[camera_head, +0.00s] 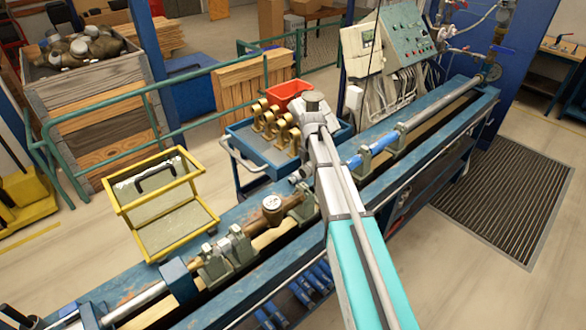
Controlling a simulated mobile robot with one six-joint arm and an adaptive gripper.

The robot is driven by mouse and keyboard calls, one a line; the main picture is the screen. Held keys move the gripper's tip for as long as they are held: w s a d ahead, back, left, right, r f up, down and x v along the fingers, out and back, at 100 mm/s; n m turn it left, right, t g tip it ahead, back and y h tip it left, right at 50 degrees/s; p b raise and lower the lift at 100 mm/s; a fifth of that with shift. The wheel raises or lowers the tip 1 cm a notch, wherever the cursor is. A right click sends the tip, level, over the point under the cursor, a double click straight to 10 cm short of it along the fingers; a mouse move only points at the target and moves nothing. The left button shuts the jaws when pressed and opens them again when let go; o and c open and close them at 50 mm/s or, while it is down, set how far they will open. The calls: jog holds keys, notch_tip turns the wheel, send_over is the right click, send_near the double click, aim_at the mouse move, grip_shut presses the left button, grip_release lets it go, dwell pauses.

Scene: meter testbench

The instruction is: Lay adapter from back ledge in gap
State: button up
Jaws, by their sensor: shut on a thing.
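A short grey cylindrical piece (300,173), possibly the adapter, shows at the bench's back ledge (247,206), just left of my arm. My arm crosses the middle of the view and its wrist end (312,104) is above the bench. My gripper is hidden behind the arm, so its fingers and their contact with the grey piece do not show. A brown round-topped meter (271,208) sits in the bench line. Right of it is a grey clamp stand (303,206); a blue pipe piece (354,162) lies beyond my arm. The line between these two is largely covered by my arm.
Behind the bench stands a blue cart (246,141) with several brass fittings (270,121) and a red bin (290,92). A yellow-framed case (158,205) stands open at the back left. A control console (402,38) rises behind the bench's far right.

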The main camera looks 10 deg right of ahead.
jog(key=shift+s+d+r, duration=0.1)
jog(key=shift+d+r, duration=0.05)
jog(key=shift+d, duration=0.4)
jog(key=shift+s+d+r, duration=0.1)
jog(key=shift+d+r, duration=0.05)
jog(key=shift+d, duration=0.35)
jog(key=shift+f, duration=0.15)
notch_tip(320, 180, down, 6)
jog(key=b, duration=0.5)
jog(key=shift+r, duration=0.2)
jog(key=shift+f+b, duration=0.55)
jog(key=shift+b, duration=0.3)
dwell(0.5)
jog(key=shift+f+b, duration=1.15)
jog(key=shift+f+b, duration=0.3)
jog(key=shift+f, duration=0.05)
dwell(0.8)
jog(key=o, duration=1.3)
jog(key=shift+c, duration=0.2)
